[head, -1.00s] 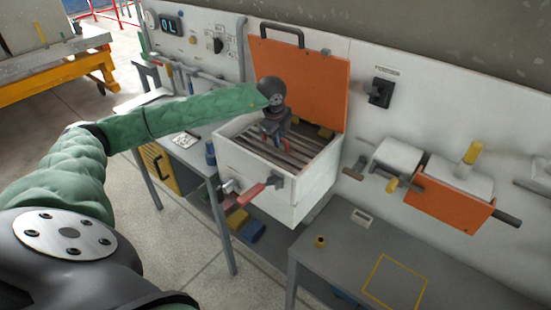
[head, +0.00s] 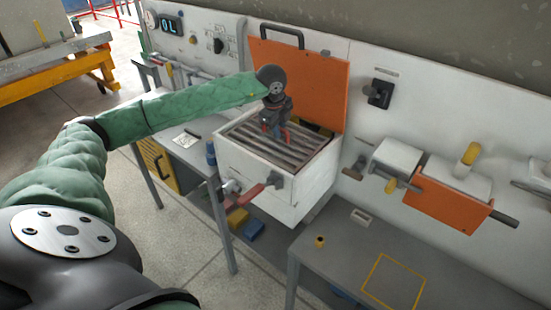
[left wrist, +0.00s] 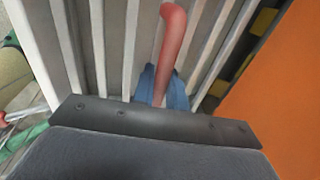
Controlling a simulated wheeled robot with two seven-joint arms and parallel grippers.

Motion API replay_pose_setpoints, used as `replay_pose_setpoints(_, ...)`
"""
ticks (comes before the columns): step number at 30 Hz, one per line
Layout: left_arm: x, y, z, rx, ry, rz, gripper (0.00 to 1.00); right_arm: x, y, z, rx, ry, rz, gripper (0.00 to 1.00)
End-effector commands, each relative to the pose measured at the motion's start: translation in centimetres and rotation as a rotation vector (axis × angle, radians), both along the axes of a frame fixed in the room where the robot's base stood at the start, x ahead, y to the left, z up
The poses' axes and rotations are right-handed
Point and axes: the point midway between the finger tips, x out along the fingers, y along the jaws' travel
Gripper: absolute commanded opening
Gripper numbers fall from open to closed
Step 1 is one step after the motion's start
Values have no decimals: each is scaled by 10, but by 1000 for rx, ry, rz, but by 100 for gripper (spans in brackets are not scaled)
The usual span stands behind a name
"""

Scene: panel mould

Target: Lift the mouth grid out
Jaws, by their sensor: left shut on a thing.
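The mouth grid (head: 258,148), a set of grey parallel bars, sits at the top of the white box (head: 261,188), about level with its rim. It also shows in the left wrist view (left wrist: 120,45). A red handle (left wrist: 172,40) stands up from the grid. My left gripper (head: 274,131), with blue fingertips, is over the grid and shut on the red handle. The fingertips show beside the handle in the left wrist view (left wrist: 161,88). The lower part of the grip is partly hidden by the gripper body. My right gripper is not in view.
An orange lid (head: 300,82) stands open behind the box. A red lever (head: 256,190) sticks out at the box's front. A grey table (head: 330,262) with a yellow outlined square (head: 394,282) is at the lower right, mostly clear.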

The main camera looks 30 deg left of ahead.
Motion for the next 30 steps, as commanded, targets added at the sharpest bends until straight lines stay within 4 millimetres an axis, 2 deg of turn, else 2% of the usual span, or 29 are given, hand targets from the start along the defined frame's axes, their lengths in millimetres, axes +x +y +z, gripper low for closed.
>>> replay_pose_setpoints(30,0,0,41,0,-1,0,0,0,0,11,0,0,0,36)
